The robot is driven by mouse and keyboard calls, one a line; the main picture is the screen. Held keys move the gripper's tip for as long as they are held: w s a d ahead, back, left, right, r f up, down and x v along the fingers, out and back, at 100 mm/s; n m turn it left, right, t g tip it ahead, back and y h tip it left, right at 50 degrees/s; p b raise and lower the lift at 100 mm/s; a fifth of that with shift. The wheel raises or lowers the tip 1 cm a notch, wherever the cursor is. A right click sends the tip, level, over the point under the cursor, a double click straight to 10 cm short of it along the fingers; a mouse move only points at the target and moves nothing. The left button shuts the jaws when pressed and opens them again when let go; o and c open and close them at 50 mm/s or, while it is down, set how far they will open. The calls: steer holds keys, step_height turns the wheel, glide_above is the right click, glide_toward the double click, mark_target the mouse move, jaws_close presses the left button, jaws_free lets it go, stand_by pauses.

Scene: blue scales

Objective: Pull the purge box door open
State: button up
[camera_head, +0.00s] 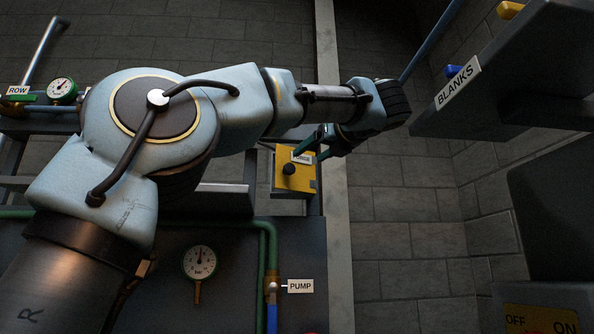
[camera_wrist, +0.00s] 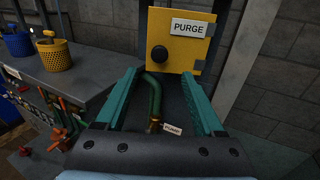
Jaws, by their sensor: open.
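The purge box (camera_wrist: 172,75) is a yellow box with a white PURGE label and a round black knob (camera_wrist: 159,54) on its door, in the upper middle of the wrist view. Its door looks shut. In the head view the box (camera_head: 295,180) sits on a post, partly hidden behind my arm and gripper. My gripper (camera_wrist: 165,85) has its two green fingers spread wide, one below each side of the box, with nothing between the tips. In the head view the fingers (camera_head: 318,143) are by the top of the box. Whether they touch the box I cannot tell.
A green pipe (camera_wrist: 155,97) and a PUMP label (camera_wrist: 172,129) lie below the box. A shelf marked BLANKS (camera_head: 458,82) stands at right. Gauges (camera_head: 199,262) are on the left and below. Yellow and blue baskets (camera_wrist: 55,55) stand on a bench at left.

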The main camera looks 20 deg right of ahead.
mark_target(291, 167)
steer(key=w+p, duration=0.1)
steer(key=w, duration=0.2)
steer(key=w+p, duration=0.1)
steer(key=w, duration=0.1)
steer(key=w+a+p, duration=0.1)
steer(key=w, duration=0.2)
steer(key=shift+w+r, duration=0.15)
steer(key=shift+w, duration=0.15)
steer(key=shift+w+p, duration=0.3)
steer(key=shift+w, duration=0.55)
jaws_close()
stand_by(0.3)
